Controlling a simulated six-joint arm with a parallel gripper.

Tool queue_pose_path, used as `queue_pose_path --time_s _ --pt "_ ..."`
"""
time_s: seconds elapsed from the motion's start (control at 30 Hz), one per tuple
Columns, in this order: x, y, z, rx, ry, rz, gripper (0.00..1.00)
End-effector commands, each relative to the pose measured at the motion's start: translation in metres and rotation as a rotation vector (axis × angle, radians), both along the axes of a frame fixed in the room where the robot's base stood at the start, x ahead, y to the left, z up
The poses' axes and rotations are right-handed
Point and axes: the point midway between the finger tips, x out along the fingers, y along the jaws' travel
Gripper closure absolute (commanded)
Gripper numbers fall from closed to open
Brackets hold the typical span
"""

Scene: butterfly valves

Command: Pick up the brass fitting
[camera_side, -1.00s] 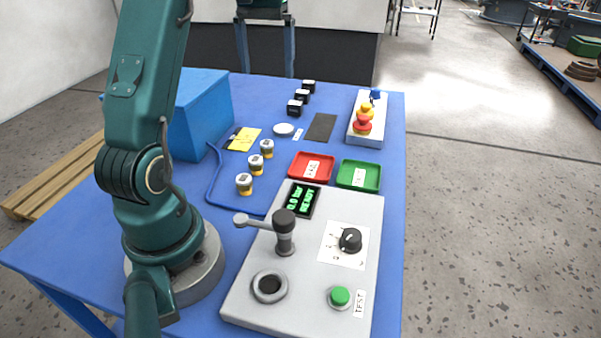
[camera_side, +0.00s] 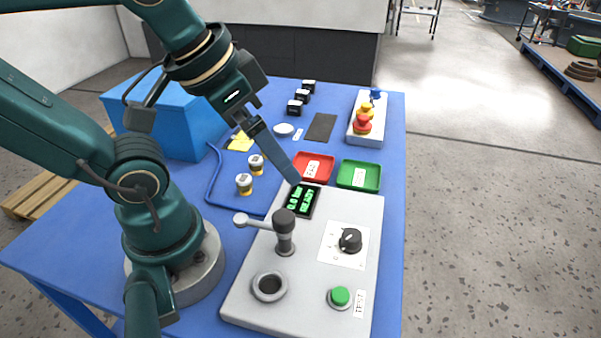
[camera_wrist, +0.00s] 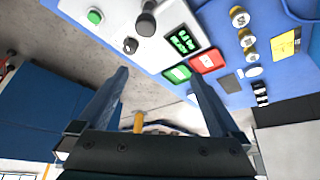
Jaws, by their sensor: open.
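Three short brass fittings with pale labelled tops stand in a row on the blue table. In the side view I see the near fitting (camera_side: 244,184) and the middle fitting (camera_side: 256,164); the far one is hidden behind my gripper. All three show at upper right in the wrist view, with one end fitting (camera_wrist: 239,16), the middle one (camera_wrist: 248,38) and the other end fitting (camera_wrist: 251,55). My gripper (camera_side: 293,181) is open and empty, apart from the fittings, with its fingers angled down to the right. Its two fingers (camera_wrist: 157,75) are spread in the wrist view.
A grey panel (camera_side: 310,255) with a lever valve (camera_side: 284,232), knob (camera_side: 350,240) and green button (camera_side: 340,296) stands in front. A red tray (camera_side: 327,158) and green tray (camera_side: 358,185) lie behind it. A blue box (camera_side: 185,130) and blue hose (camera_side: 212,180) flank the fittings.

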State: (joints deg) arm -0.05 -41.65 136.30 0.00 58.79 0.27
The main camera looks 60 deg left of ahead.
Motion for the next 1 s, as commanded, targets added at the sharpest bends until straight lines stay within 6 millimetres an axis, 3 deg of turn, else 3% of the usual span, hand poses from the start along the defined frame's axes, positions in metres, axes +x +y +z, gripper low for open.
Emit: queue_pose_path --time_s 0.1,0.2,0.7,0.87,1.0 --pt "-0.005 -0.001 -0.018 -0.001 -0.001 -0.002 0.00" --pt "-0.002 0.000 -0.022 -0.002 -0.014 0.001 0.28" --pt "0.001 0.000 -0.019 0.007 -0.028 -0.013 0.28" --pt "0.003 0.000 -0.013 0.070 -0.039 -0.133 0.28" --pt "0.020 0.004 0.004 0.163 -0.041 -0.284 0.28"
